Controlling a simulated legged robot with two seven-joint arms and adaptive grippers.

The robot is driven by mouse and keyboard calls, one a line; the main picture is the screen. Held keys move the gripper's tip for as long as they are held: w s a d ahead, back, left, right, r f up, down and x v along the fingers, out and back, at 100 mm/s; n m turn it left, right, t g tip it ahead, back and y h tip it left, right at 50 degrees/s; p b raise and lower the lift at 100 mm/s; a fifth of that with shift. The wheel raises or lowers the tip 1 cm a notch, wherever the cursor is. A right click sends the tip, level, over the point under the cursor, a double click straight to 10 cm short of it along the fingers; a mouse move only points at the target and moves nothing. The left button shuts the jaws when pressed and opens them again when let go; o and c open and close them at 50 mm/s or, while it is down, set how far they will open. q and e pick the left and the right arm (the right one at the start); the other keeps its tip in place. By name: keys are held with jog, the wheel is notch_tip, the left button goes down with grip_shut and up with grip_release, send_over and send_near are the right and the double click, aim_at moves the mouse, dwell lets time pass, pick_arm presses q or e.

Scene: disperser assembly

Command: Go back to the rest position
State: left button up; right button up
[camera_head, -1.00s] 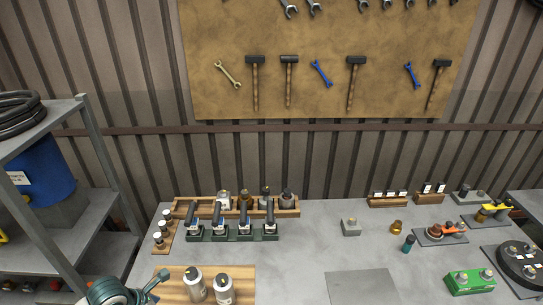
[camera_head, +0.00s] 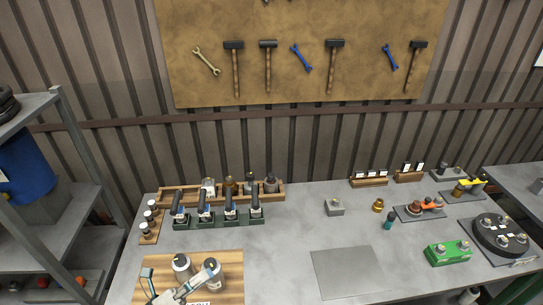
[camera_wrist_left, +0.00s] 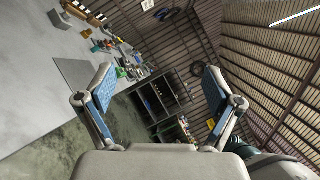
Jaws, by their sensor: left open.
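My left gripper (camera_head: 180,285) shows at the bottom left of the head view, in front of the wooden board (camera_head: 233,262) at the table's near left. In the left wrist view its two fingers (camera_wrist_left: 160,95) are spread wide apart with nothing between them. Two white-grey bottles stand on the board, a left one (camera_head: 181,266) and a right one (camera_head: 215,275); the gripper partly overlaps them in the picture. I cannot tell whether it touches them. My right gripper does not show in either view.
Several dark-handled tools stand in a green rack (camera_head: 218,219) behind the board. A grey plate (camera_head: 347,272) lies right of centre. A green box (camera_head: 449,252) and a round black fixture (camera_head: 500,236) stand at the right. A metal shelf (camera_head: 62,190) stands at the left.

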pick_arm(q)
jog(key=w+a+f+n+t+y, duration=0.2)
jog(key=a+f+n+t+y, duration=0.15)
jog(key=a+n+y, duration=0.55)
jog(key=w+a+f+n+t+y, duration=0.3)
jog(key=n+y, duration=0.4)
jog(key=n, duration=0.7)
jog(key=s+a+f+n+g+y, duration=0.1)
jog(key=s+f+n+g+y, duration=0.15)
jog(key=f, duration=0.35)
jog(key=s+f+n+g+y, duration=0.1)
jog(key=s+f+n+g, duration=0.1)
jog(key=f+n+g, duration=0.3)
jog(key=s+d+f+n+g+h, duration=0.15)
jog(key=s+d+f+g, duration=0.25)
jog(key=s+f, duration=0.45)
jog(key=s+d+f+g+h, duration=0.2)
jog(key=s+d+f+g, duration=0.2)
jog(key=s+f, duration=0.4)
jog(key=s+f+g, duration=0.2)
jog(key=s+f, duration=0.1)
jog(key=f, duration=2.4)
jog(key=s+a+f, duration=0.3)
jog(key=s+f, duration=1.1)
jog(key=s, duration=0.2)
jog(key=shift+s+f+g+y, duration=0.15)
jog(key=shift+s+g+y, duration=0.15)
jog(key=shift+s, duration=0.1)
